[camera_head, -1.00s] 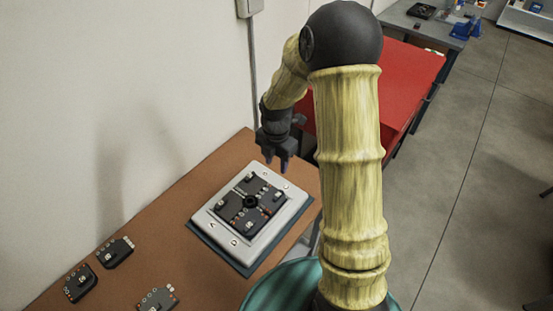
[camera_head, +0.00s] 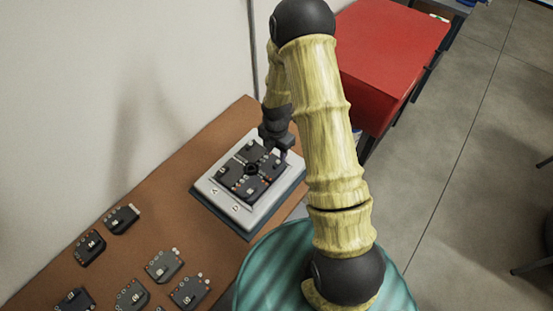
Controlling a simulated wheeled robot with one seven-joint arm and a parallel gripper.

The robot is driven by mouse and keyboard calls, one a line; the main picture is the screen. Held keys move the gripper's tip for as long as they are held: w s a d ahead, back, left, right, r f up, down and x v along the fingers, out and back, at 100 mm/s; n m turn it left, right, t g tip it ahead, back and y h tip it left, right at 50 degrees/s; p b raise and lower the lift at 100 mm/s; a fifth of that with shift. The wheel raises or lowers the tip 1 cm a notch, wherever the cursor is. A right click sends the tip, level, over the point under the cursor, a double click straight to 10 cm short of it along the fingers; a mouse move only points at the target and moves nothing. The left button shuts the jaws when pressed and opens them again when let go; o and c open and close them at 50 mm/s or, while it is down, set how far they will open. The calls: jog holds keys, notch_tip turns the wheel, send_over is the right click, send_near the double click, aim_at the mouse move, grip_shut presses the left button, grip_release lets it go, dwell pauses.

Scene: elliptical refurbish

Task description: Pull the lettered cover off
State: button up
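The lettered cover (camera_head: 224,203) is a pale, square plate on a dark base on the brown table. The letters A and D show along its near side. Dark electronic boards with a black round hub (camera_head: 252,169) sit within its frame. My gripper (camera_head: 276,152) hangs over the far right part of the plate, close to its far edge. Its two dark fingers look apart, with nothing seen between them. I cannot tell whether the fingertips touch the cover or a board. My gripper hides the far corner of the cover.
Several loose dark modules, such as this one (camera_head: 89,248), lie on the brown table (camera_head: 165,215) at the lower left. A wall borders the table's left side. A red surface (camera_head: 385,55) stands behind on the right.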

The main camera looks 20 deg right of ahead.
aim_at(276, 163)
jog(key=shift+f+p, duration=0.7)
jog(key=shift+f, duration=2.5)
grip_shut()
